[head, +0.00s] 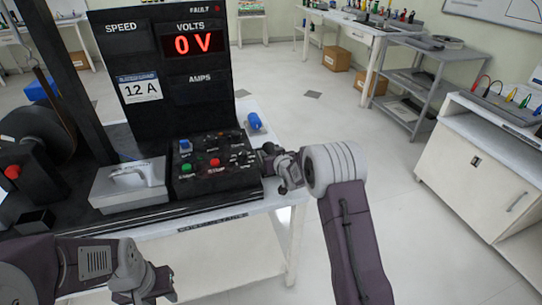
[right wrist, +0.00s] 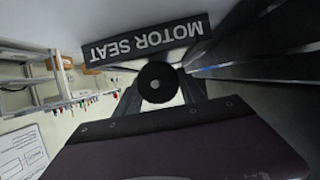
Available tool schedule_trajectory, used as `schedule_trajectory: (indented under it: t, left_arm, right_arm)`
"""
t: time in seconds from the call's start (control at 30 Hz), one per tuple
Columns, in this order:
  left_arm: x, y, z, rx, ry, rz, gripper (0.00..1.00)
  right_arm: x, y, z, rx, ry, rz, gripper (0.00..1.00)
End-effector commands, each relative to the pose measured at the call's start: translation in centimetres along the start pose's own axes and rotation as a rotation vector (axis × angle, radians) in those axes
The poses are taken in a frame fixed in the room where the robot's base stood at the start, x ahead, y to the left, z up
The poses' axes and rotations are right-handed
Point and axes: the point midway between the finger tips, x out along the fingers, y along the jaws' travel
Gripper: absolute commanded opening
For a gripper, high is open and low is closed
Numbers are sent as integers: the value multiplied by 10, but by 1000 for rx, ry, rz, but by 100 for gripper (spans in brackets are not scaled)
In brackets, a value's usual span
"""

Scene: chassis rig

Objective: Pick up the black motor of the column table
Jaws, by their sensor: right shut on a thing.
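In the right wrist view, a black round motor (right wrist: 158,82) with a small pale centre sits between the two fingers of my right gripper (right wrist: 160,95), which is shut on it. A dark bar marked MOTOR SEAT (right wrist: 146,42) appears upside down just beyond the motor; I cannot tell whether they touch. In the head view my right gripper (head: 276,160) is at the right edge of the black control panel (head: 215,165), and the motor cannot be made out there. My left gripper (head: 150,285) is low at the left, in front of the table; its finger opening is unclear.
The rig table (head: 225,216) carries a grey box with a handle (head: 130,184), a large dark wheel (head: 35,135), a red button box (head: 14,172) and a blue part (head: 254,121). A display (head: 193,43) reads 0 V. Floor to the right is clear up to a white cabinet (head: 480,185).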

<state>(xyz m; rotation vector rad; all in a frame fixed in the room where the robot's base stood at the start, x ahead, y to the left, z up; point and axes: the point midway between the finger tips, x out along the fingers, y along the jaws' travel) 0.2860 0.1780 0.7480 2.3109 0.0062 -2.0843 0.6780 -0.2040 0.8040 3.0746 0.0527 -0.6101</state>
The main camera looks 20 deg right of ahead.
Motion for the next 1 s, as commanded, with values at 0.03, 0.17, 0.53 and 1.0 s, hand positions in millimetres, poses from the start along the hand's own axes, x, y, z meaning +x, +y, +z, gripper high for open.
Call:
schedule_trajectory:
  t: [0.03, 0.17, 0.53, 1.0]
  left_arm:
    - [0, 0, 0, 0, 0, 0, 36]
    - [-2, 0, 0, 0, 0, 0, 36]
    - [-21, 0, -2, 0, 0, 0, 36]
    - [-56, 1, -6, 0, 0, 0, 36]
  right_arm:
    - [0, 0, -1, 0, 2, 0, 0]
    - [-2, 0, -7, 0, 3, 0, 0]
    - [-30, 28, -54, 0, 3, 5, 0]
    - [-70, 109, -91, 0, 3, 2, 0]
